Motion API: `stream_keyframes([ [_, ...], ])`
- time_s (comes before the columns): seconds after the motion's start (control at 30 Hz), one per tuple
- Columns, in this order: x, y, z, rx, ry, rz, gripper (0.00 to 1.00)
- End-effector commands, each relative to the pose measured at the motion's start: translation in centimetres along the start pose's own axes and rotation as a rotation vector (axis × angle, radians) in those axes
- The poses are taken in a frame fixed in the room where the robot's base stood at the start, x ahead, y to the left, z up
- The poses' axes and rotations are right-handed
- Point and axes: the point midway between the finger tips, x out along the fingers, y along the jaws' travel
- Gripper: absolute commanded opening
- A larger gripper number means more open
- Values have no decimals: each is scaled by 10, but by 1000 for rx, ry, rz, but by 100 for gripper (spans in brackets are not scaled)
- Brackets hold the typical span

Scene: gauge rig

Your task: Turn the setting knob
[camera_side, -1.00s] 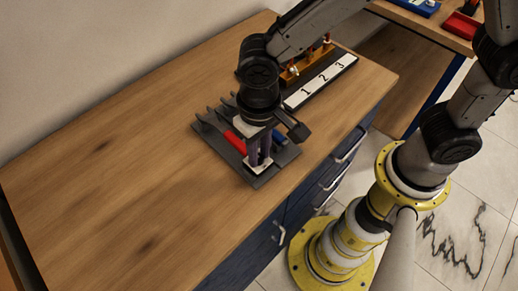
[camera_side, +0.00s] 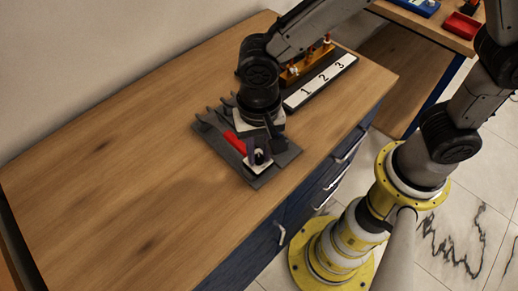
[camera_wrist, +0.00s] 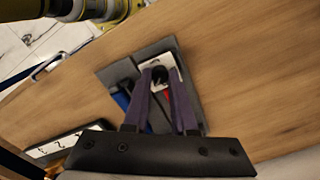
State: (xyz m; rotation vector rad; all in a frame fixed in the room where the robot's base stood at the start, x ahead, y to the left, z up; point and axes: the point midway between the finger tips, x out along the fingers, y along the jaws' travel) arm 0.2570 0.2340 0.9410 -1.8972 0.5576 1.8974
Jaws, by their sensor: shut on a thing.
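The setting knob is a small dark knob (camera_wrist: 158,76) on a white plate (camera_wrist: 146,66) at one end of a dark grey board (camera_wrist: 182,62). In the side view the white plate (camera_side: 250,164) shows at the board's near end, with the dark knob (camera_side: 259,157) on it. My gripper (camera_wrist: 160,80) has its two purple fingers closed around the knob in the wrist view. In the side view my gripper (camera_side: 255,154) comes down over the plate, and its fingers partly hide the knob.
A red handle (camera_side: 235,141) lies on the board beside my gripper. A blue handle (camera_wrist: 122,99) also lies there. A dark strip with white tiles numbered 1, 2, 3 (camera_side: 323,79) and an orange rack (camera_side: 294,75) stand behind. The tabletop at left (camera_side: 120,190) is clear.

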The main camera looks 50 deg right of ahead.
Motion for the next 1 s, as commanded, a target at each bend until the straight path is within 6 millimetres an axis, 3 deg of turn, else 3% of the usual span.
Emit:
stream_keyframes([
  [0.3,0,0,0,0,0,-1,0],
  [0.33,0,0,0,0,0,-1,30],
  [0.5,0,0,0,0,0,-1,56],
  [0.83,-3,0,0,0,1,-2,56],
  [1.0,-24,-1,0,0,2,-6,56],
])
